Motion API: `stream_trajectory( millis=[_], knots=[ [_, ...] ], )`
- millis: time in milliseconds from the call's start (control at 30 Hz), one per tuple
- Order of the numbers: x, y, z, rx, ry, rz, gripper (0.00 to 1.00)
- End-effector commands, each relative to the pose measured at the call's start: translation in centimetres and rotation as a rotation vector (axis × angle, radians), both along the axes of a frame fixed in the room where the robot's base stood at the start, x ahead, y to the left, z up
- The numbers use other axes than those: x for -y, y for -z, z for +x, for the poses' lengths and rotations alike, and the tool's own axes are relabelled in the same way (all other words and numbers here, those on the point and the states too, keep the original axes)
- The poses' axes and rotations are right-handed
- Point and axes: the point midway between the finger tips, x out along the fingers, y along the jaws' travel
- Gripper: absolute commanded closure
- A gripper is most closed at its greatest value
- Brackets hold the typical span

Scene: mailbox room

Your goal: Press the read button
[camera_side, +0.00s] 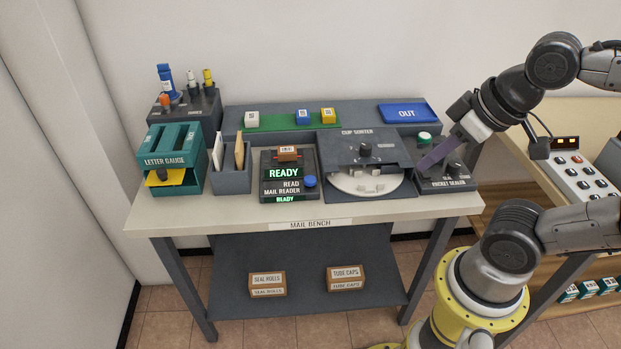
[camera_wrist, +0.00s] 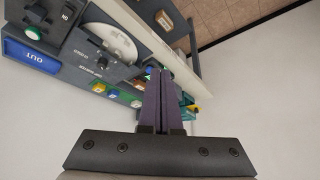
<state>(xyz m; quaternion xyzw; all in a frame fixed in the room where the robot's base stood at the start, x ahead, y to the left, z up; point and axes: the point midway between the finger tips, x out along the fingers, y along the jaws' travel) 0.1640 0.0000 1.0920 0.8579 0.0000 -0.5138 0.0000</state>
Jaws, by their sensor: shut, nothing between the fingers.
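The mail reader (camera_side: 268,163) stands at the front middle of the bench. It has a lit green READY display (camera_side: 284,173), and a second green READY line shows at its base. A round blue button (camera_side: 310,181) sits beside the word READ, at the reader's right. A small orange-brown labelled block (camera_side: 288,154) rests on top of the reader. My gripper (camera_side: 424,165) is shut and empty, with purple fingers angled down-left over the pocket sealer, well right of the button. In the wrist view my gripper (camera_wrist: 160,76) partly hides the reader area.
The cup sorter (camera_side: 366,150) lies between my gripper and the reader. The pocket sealer (camera_side: 455,182) has a green knob (camera_side: 424,138). Left of the reader stand an envelope holder (camera_side: 231,181) and the letter gauge (camera_side: 175,158). A blue OUT tray (camera_side: 407,113) is behind.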

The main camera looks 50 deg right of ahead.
Motion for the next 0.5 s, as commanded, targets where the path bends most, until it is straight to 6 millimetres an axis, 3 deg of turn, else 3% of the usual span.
stream_trajectory(
  millis=[167, 267, 367, 500],
  knots=[
    [0.0, -0.1, 0.2, 0.012, -0.023, -0.012, 1.00],
    [0.1, -1.2, 1.7, 0.088, -0.076, -0.049, 1.00],
    [0.2, -3.0, 4.5, 0.196, -0.152, -0.113, 1.00],
    [0.6, -4.8, 10.4, 0.320, -0.276, -0.241, 1.00]
  ],
)
